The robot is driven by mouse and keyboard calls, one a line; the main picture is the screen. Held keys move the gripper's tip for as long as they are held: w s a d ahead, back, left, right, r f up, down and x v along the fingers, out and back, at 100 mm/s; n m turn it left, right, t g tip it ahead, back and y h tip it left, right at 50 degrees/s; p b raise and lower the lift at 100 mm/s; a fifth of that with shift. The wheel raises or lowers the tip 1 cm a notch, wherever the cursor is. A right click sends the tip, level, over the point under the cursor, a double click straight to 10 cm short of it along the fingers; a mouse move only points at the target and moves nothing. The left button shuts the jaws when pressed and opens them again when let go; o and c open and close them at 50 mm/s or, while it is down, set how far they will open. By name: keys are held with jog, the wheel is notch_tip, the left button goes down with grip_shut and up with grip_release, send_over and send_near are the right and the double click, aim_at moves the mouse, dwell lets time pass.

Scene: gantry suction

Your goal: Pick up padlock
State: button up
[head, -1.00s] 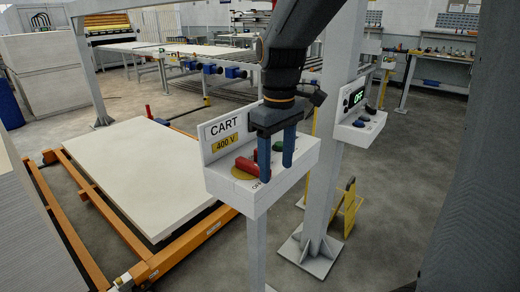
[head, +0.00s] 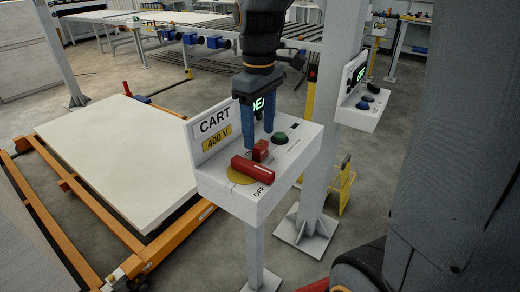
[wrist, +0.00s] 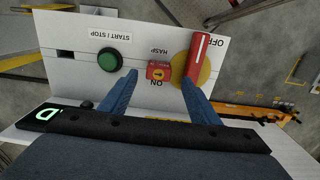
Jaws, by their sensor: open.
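The padlock (head: 261,151) is a small red block on the white panel of the CART box, by the HASP label. In the wrist view the padlock (wrist: 158,71) shows between my two blue fingertips, with a gap on each side. My gripper (head: 258,140) is open and empty, pointing down over the box. In the wrist view my gripper (wrist: 160,78) has its right finger close to the red rotary handle (wrist: 198,57). How far the fingertips are above the panel is hard to tell.
The red handle (head: 252,170) on its yellow disc lies in front of the padlock. A green button (head: 279,138) is behind it to the right. A grey post (head: 338,110) with a second control box (head: 362,108) stands at right. A pale board (head: 120,160) lies on an orange frame at left.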

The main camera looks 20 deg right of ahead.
aim_at(260, 144)
jog(key=shift+d+f+p, duration=0.2)
jog(key=shift+f+p, duration=0.55)
jog(key=shift+f, duration=1.8)
jog(key=c, duration=1.2)
